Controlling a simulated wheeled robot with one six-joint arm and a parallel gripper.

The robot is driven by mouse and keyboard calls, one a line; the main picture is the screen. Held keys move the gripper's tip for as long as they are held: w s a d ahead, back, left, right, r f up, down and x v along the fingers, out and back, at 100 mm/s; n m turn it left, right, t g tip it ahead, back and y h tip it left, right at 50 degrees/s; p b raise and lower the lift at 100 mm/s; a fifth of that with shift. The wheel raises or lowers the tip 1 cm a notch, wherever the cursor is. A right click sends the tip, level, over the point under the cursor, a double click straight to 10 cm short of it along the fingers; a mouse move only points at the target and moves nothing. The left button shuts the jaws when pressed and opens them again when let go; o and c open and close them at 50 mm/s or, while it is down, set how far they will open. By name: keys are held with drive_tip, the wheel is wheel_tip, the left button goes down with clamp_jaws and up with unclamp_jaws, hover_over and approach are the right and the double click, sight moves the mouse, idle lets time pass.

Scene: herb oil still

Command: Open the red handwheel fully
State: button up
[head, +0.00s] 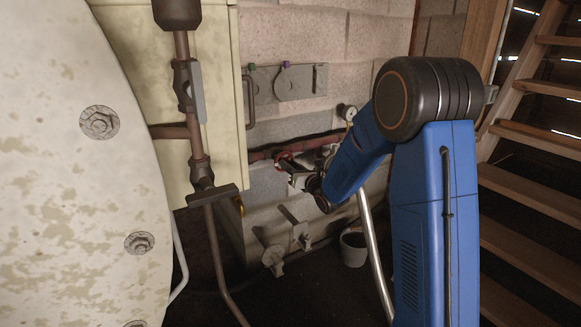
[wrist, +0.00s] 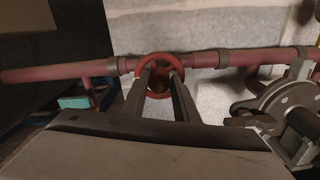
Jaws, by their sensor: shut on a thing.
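The red handwheel (wrist: 160,57) is a small ring in front of a reddish horizontal pipe in the wrist view. My gripper (wrist: 161,77) reaches it from the front, with its two fingers at the wheel's rim, and is shut on it. The lower part of the wheel is partly covered by the fingers. In the head view the handwheel (head: 281,160) shows small beside my gripper (head: 288,168), partly hidden by it. I cannot tell how far the wheel is turned.
The reddish pipe (wrist: 215,58) runs along the stone wall. A grey flanged fitting (wrist: 287,100) stands close to the right. In the head view, a pressure gauge (head: 346,112) is above the pipe, a bucket (head: 354,247) is on the floor, and wooden stairs (head: 530,190) rise at right.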

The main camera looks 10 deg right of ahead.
drive_tip(key=shift+f, duration=0.1)
drive_tip(key=o, duration=1.1)
drive_tip(key=shift+c, duration=0.2)
drive_tip(key=v, duration=1.7)
drive_tip(key=shift+s, duration=0.2)
